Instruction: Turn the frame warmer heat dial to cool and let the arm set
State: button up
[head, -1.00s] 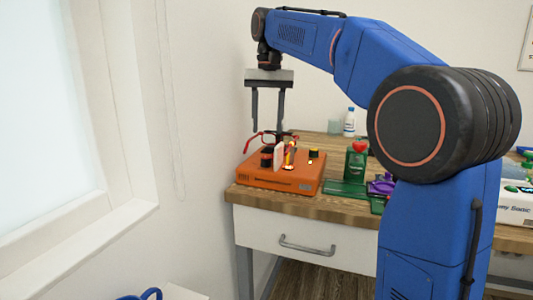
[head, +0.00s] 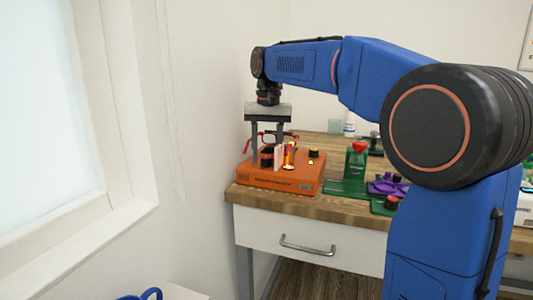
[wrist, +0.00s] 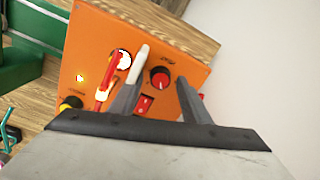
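The frame warmer is an orange box (head: 262,178) on the left of the wooden bench. It carries a black dial with a red face (wrist: 160,78) and a black knob with a yellow top (head: 314,153); their labels are too small to read. A red rocker switch (wrist: 145,105) sits near the red-faced dial. A red glasses arm (wrist: 113,72) and a pale upright piece (wrist: 138,64) stand beside that dial. My gripper (head: 267,146) is open and points down over the warmer. In the wrist view its fingers (wrist: 158,88) lie on either side of the red-faced dial; contact cannot be told.
A green stand with a red top (head: 355,162) and a purple piece (head: 386,187) are right of the warmer. A white bottle (head: 349,124) stands behind. The white wall is close on the left. A drawer (head: 290,240) is below the bench top.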

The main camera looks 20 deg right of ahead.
jog(key=c, duration=0.9)
jog(key=shift+c, duration=0.2)
jog(key=shift+n, duration=0.4)
jog(key=n, duration=1.1)
jog(key=shift+a, duration=0.1)
jog(key=shift+n, duration=0.3)
jog(key=o, duration=1.1)
jog(key=shift+c, duration=0.2)
